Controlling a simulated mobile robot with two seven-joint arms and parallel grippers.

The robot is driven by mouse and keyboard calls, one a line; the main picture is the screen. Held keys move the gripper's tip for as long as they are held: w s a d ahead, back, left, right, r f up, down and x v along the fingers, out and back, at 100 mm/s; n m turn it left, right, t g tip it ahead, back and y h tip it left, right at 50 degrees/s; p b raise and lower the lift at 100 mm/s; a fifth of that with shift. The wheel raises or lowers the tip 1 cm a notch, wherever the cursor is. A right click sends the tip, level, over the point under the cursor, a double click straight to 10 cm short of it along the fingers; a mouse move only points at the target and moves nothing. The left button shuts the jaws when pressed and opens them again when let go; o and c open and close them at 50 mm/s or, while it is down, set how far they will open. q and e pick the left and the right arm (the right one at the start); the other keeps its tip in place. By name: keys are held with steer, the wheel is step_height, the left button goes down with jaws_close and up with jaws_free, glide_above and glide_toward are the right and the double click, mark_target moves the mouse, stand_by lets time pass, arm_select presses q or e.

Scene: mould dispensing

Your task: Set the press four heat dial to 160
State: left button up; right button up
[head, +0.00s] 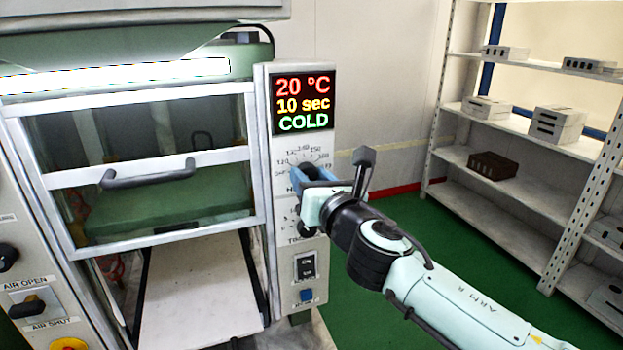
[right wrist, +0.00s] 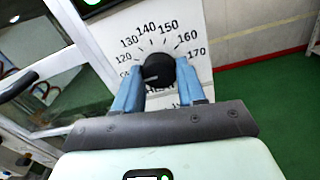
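The press's control panel (head: 300,241) carries a display (head: 304,103) reading 20 °C, 10 sec, COLD. The heat dial (right wrist: 160,73) is a black knob on a white scale marked 120 to 170. Its light pointer mark lies toward the lower left, near the partly hidden low end of the scale, away from 160. My right gripper (right wrist: 160,85) has its blue fingers apart, one on each side of the knob; firm contact does not show. In the head view this gripper (head: 316,180) covers the knob. My left gripper is out of view.
Below the heat dial are a timer dial, a black rocker switch (head: 306,266) and a blue button (head: 306,295). The press window with its dark handle (head: 148,173) is left of the panel. A shelf rack (head: 520,135) stands right, with clear green floor between.

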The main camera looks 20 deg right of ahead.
steer(key=shift+f+m+b, duration=0.15)
steer(key=shift+m+b, duration=0.65)
steer(key=shift+m, duration=0.7)
steer(key=m+b, duration=0.8)
steer(key=m, duration=0.7)
steer(key=shift+a+m+h, duration=0.1)
steer(key=shift+m+h, duration=0.2)
steer(key=m+b, duration=0.1)
steer(key=m, duration=0.3)
steer(key=shift+m, duration=0.4)
steer(key=m, duration=0.1)
steer(key=m+b, duration=0.1)
steer(key=m, duration=0.1)
steer(key=shift+r+m, duration=0.2)
steer(key=shift+m, duration=0.1)
arm_select(q)
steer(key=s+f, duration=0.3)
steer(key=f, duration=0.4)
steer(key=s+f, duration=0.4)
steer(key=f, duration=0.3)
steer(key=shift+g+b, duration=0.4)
steer(key=shift+b, duration=0.05)
arm_select(e)
steer(key=shift+m+h, duration=0.3)
steer(key=shift+m, duration=1.3)
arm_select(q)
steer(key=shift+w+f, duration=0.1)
arm_select(e)
steer(key=shift+m, duration=0.3)
